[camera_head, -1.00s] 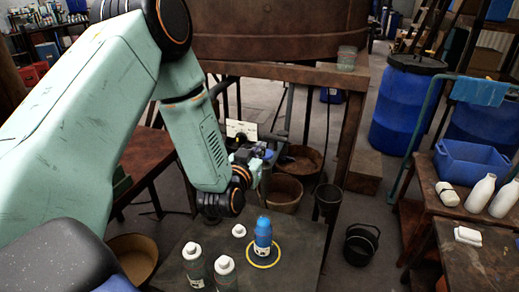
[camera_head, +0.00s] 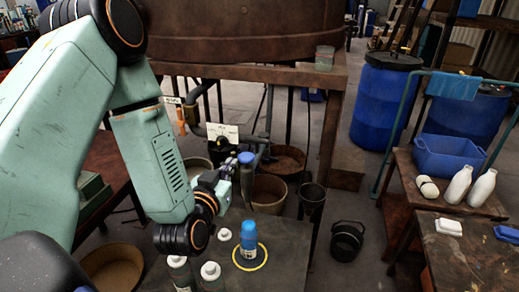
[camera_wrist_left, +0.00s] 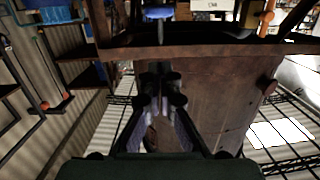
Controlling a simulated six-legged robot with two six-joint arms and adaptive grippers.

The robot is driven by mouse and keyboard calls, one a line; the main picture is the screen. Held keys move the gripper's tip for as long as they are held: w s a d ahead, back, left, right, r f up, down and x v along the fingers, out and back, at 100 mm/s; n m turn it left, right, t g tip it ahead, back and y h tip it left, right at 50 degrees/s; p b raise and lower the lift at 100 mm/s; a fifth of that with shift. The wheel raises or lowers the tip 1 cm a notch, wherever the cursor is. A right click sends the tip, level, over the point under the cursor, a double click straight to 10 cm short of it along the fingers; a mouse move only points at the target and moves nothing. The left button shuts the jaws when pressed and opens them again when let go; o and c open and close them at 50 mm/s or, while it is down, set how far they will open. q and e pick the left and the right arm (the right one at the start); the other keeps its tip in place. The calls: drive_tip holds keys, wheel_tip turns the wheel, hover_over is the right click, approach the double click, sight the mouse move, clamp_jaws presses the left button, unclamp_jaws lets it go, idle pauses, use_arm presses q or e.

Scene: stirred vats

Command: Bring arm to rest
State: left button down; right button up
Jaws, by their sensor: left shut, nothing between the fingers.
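My left arm comes in from the left in the head view, bent at the elbow. Its gripper (camera_head: 222,184) is over the back left part of the dark table (camera_head: 290,248), behind the blue bottle (camera_head: 249,241). In the left wrist view the gripper's fingers (camera_wrist_left: 160,78) are together with nothing between them. The blue bottle stands upright inside a yellow ring on the table, apart from the gripper. My right gripper does not show in either view.
White-capped bottles (camera_head: 210,272) stand at the table's front left, partly behind my arm. A black bucket (camera_head: 347,241) stands on the floor to the right.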

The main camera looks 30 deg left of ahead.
use_arm(q)
drive_tip(key=shift+s+r, duration=0.1)
drive_tip(key=shift+s, duration=0.05)
drive_tip(key=s+d+f+g+h, duration=0.1)
drive_tip(key=s+d+f+g, duration=0.15)
drive_tip(key=f, duration=0.25)
drive_tip(key=s+d+f+g+h, duration=0.1)
drive_tip(key=f+g+h, duration=0.15)
drive_tip(key=f, duration=0.35)
drive_tip(key=s+d+f+g+b, duration=0.1)
drive_tip(key=s+d+f+g, duration=0.1)
drive_tip(key=s+f, duration=0.4)
drive_tip(key=s+d+f+m+g+b, duration=0.1)
drive_tip(key=s+f+g, duration=0.4)
drive_tip(key=s, duration=0.7)
drive_tip(key=s+d+f+m+g+b, duration=0.1)
drive_tip(key=s+d+f+g+b, duration=0.1)
drive_tip(key=s+d+f+g, duration=0.2)
drive_tip(key=s+f, duration=0.3)
drive_tip(key=s, duration=0.1)
drive_tip(key=shift+s+f, duration=0.4)
drive_tip(key=shift+h, duration=0.25)
drive_tip(key=shift+a, duration=0.1)
